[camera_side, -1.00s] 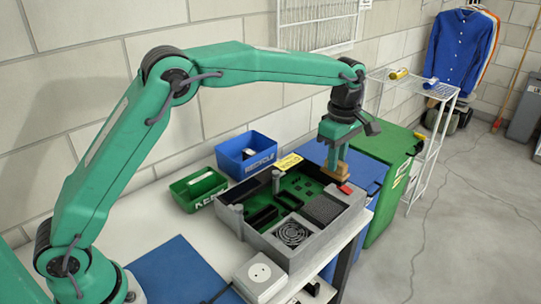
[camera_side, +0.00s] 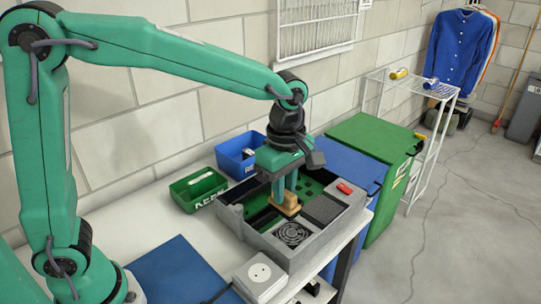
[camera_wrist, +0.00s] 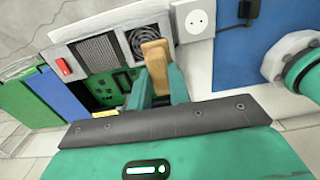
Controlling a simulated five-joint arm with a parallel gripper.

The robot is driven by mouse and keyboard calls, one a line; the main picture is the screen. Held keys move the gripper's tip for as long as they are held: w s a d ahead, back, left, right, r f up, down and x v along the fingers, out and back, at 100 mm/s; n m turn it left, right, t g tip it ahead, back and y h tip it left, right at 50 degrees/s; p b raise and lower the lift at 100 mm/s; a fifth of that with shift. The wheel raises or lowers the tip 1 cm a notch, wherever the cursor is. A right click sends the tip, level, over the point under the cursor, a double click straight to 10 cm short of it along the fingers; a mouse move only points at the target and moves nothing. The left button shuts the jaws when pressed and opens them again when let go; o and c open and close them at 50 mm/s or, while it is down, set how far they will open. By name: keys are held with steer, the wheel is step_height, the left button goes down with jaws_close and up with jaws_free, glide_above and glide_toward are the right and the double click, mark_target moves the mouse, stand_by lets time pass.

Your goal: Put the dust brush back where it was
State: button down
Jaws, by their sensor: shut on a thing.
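The dust brush (camera_side: 289,205), a tan wooden block in the side view, is between the fingers of my gripper (camera_side: 284,190). My gripper is shut on it. The brush is over the middle of the open grey case (camera_side: 232,222), near the round fan. Whether it touches anything below is hard to tell. In the wrist view the brush (camera_wrist: 156,55) stands up past my fingers, in front of the fan (camera_wrist: 140,36). Its lower part is hidden by the fingers.
A green bin (camera_side: 198,189) and a blue recycle bin (camera_side: 238,154) stand behind the case. A red piece (camera_side: 345,188) lies on its right rim. A white socket box (camera_side: 260,276) sits in front. Blue and green cabinets (camera_side: 375,148) stand at right.

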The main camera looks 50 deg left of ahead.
steer(key=s+a+f, duration=0.2)
steer(key=s, duration=0.6)
steer(key=s+a+f, duration=0.2)
steer(key=s, duration=0.6)
steer(key=shift+a+f, duration=0.15)
steer(key=shift+f, duration=0.25)
steer(key=shift+f, duration=0.1)
steer(key=w+a+f, duration=0.6)
steer(key=a, duration=0.3)
steer(key=shift+a+f, duration=0.35)
steer(key=shift+f, duration=0.05)
steer(key=shift+w+f, duration=0.1)
steer(key=shift+f, duration=1.9)
steer(key=shift+f, duration=0.1)
